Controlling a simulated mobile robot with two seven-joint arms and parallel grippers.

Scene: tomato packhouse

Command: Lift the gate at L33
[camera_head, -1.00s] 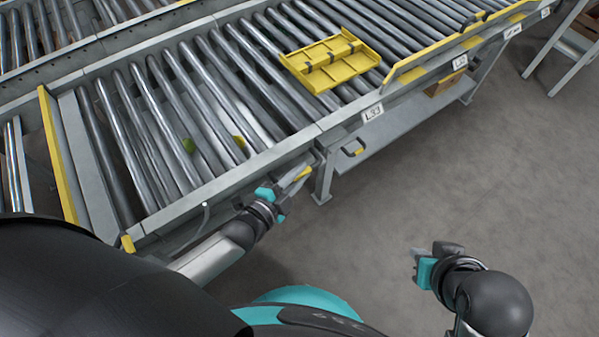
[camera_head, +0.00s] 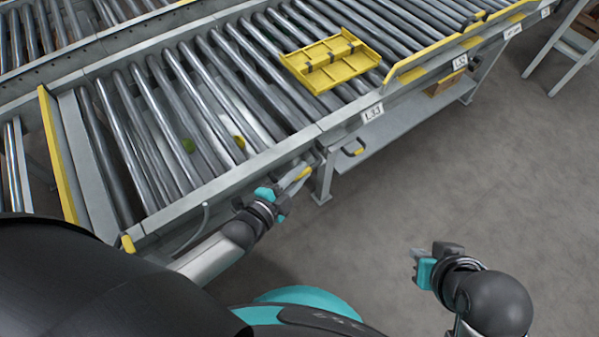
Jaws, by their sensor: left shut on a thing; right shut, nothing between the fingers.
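A hinged-looking roller section (camera_head: 215,187) of the conveyor lies level with the rest, on the left. I take it for the gate, but no label shows on it. My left gripper (camera_head: 294,186) is at its near right corner, below the side rail, shut on a yellow handle (camera_head: 303,173); the fingers partly hide it. A white label (camera_head: 372,111) on the rail right of that corner starts with L3; its last character is unclear. My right gripper (camera_head: 420,266) is shut and empty over the floor, away from the conveyor.
A yellow slatted panel (camera_head: 330,62) lies on the rollers. A yellow bar (camera_head: 62,155) stands at the left. Green tomatoes (camera_head: 188,145) show between rollers. Floor (camera_head: 420,190) at the right is clear.

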